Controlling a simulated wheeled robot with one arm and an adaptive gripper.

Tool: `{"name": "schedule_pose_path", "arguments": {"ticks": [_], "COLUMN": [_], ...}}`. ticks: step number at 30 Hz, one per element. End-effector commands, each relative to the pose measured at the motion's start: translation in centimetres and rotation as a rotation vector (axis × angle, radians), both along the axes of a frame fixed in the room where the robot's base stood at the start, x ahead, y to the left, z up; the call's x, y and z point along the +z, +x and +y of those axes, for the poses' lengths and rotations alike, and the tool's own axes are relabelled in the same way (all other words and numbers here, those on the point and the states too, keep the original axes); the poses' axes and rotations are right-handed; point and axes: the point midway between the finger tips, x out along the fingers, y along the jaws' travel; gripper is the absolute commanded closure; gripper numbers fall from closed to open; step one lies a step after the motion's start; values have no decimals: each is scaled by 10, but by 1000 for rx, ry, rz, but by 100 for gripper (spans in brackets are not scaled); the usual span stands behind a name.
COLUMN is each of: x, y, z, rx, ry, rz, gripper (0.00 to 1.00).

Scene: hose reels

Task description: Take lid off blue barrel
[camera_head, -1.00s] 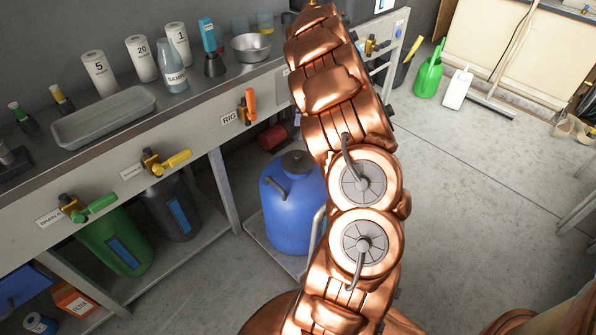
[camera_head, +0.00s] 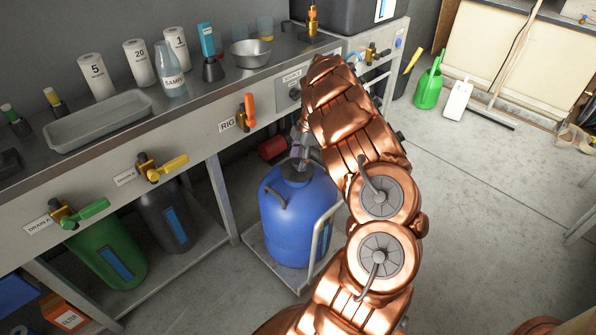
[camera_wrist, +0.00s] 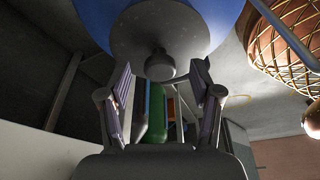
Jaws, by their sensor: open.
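The blue barrel (camera_head: 293,220) stands upright on a low wheeled platform under the bench edge. Its dark grey lid (camera_head: 291,172) sits on top; in the wrist view the lid (camera_wrist: 165,28) shows as a grey disc with a round knob (camera_wrist: 160,66). My gripper (camera_wrist: 161,72) is open, with one finger on each side of the knob and gaps between. In the head view my gripper (camera_head: 302,148) is at the lid, partly hidden by my copper arm.
A green container (camera_head: 108,255) and a dark container (camera_head: 168,222) stand to the barrel's left. The bench (camera_head: 130,160) with valves overhangs behind. A metal handle (camera_head: 322,235) rises at the platform's right.

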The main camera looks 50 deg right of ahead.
Motion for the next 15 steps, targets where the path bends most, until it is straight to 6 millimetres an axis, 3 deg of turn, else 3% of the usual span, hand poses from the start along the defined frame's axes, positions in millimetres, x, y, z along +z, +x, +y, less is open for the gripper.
{"name": "schedule_pose_path", "arguments": {"ticks": [3, 12, 15], "x": [-13, -17, -17], "y": [1, 2, 2], "z": [3, 4, 4], "rx": [0, -1, -1], "ry": [3, 2, 2], "rz": [1, -1, 0], "gripper": [36, 36, 44]}}
